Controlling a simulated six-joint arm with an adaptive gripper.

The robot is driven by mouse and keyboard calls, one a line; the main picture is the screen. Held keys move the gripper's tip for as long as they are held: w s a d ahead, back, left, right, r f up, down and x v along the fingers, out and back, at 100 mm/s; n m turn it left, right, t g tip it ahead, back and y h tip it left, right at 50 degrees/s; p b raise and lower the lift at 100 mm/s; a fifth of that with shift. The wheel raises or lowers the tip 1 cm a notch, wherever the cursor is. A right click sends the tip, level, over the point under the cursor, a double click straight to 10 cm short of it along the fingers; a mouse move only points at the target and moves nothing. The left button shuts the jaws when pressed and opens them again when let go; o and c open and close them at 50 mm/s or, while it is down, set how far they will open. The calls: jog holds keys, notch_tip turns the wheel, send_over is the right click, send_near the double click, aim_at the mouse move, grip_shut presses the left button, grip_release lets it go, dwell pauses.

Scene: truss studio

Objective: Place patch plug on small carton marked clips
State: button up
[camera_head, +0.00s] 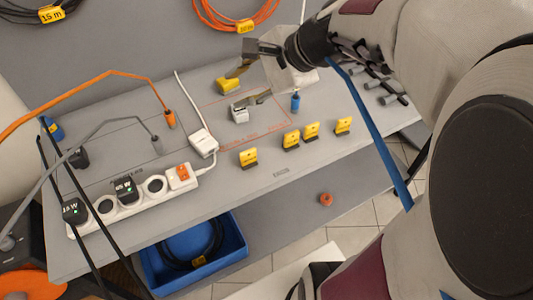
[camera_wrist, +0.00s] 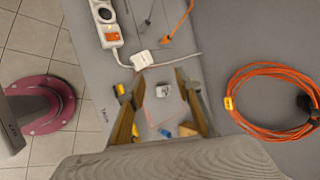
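My gripper (camera_head: 234,91) is open and empty, its two long brownish fingers spread apart above the table. In the wrist view the gripper (camera_wrist: 160,79) frames a small white block (camera_wrist: 162,90) between its fingers. That white block with dark marks (camera_head: 240,112) sits on the table just below the fingertips; its marking is too small to read. A blue cylinder like a plug (camera_head: 295,102) stands to its right; it also shows in the wrist view (camera_wrist: 165,133). I cannot tell for certain which piece is the patch plug or the clips carton.
Several yellow tags (camera_head: 248,158) stand along the front. A yellow piece (camera_head: 228,85) lies behind the white block. A power strip (camera_head: 130,197), white adapter (camera_head: 203,142), orange plug (camera_head: 169,119) and grey plug (camera_head: 156,144) are left. Grey rods (camera_head: 385,88) lie right.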

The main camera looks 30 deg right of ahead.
jog(key=s+a+f+n+g+h, duration=0.2)
jog(key=s+a+n+h, duration=0.1)
jog(key=s+n, duration=1.4)
jog(key=shift+s+f+h, duration=0.35)
jog(key=shift+s+h, duration=0.45)
